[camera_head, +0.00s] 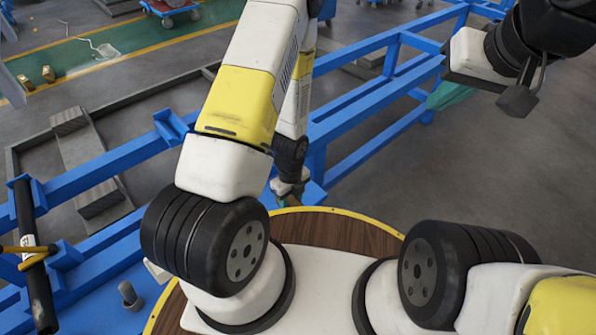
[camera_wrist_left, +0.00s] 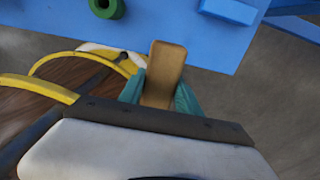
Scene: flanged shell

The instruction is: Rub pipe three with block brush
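My left gripper (camera_wrist_left: 160,97) has teal fingers on both sides of a tan-brown block, the block brush (camera_wrist_left: 165,72), in the left wrist view. The fingers are shut on it, and it points out past their tips. In the head view the left gripper (camera_head: 289,188) is small, below the yellow and white arm, near the blue frame. My right gripper (camera_head: 450,95) shows as teal fingers at the upper right, partly hidden by its wrist; its opening is unclear. A dark upright pipe (camera_head: 34,260) stands at the far left; no number is readable, so I cannot tell which pipe it is.
A blue frame (camera_head: 365,110) runs across the scene. A yellow bar (camera_head: 22,249) crosses the dark pipe. A grey peg (camera_head: 131,297) stands on the blue surface. A green ring (camera_wrist_left: 106,6) sits on blue in the wrist view. Grey floor (camera_head: 500,160) lies open at the right.

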